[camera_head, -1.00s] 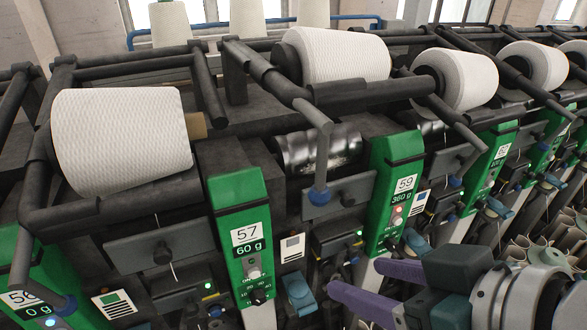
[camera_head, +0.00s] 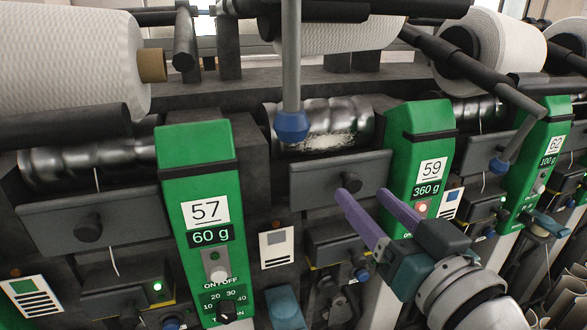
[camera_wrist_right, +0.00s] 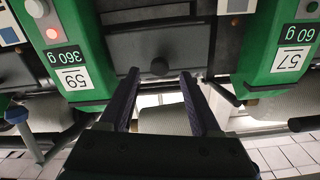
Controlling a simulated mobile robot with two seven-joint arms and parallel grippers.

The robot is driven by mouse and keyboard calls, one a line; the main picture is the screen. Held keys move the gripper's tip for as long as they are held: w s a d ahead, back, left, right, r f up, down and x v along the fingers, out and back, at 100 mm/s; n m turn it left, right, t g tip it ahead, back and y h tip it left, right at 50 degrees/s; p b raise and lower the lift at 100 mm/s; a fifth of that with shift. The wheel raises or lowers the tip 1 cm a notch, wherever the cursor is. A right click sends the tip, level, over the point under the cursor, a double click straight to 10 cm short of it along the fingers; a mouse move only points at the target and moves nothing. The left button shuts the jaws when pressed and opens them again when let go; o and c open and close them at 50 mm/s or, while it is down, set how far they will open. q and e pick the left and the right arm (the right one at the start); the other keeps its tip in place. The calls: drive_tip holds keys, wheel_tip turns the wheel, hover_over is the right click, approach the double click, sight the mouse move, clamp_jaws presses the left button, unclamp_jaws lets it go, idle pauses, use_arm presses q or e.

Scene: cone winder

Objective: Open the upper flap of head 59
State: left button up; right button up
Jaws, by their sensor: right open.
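The green panel of head 59 (camera_head: 420,165) carries the labels 59 and 360 g and a lit red light. To its left is a dark grey flap (camera_head: 310,188) with a round black knob (camera_head: 352,182), which sits closed-looking below the shiny drum. My right gripper (camera_head: 362,195) is open and empty, its two purple fingers pointing at the knob from in front. In the right wrist view, which is upside down, the knob (camera_wrist_right: 160,67) lies beyond and between the open fingertips (camera_wrist_right: 160,75); contact is not visible. My left gripper is out of view.
A lever with a blue ball end (camera_head: 292,125) hangs in front of the drum (camera_head: 330,125), left of my gripper. Head 57's green panel (camera_head: 205,210) stands to the left, head 62's (camera_head: 540,150) to the right. A white cone (camera_head: 340,35) sits above.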

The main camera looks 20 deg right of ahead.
sight(355, 187)
drive_tip(key=shift+w, duration=1.8)
clamp_jaws()
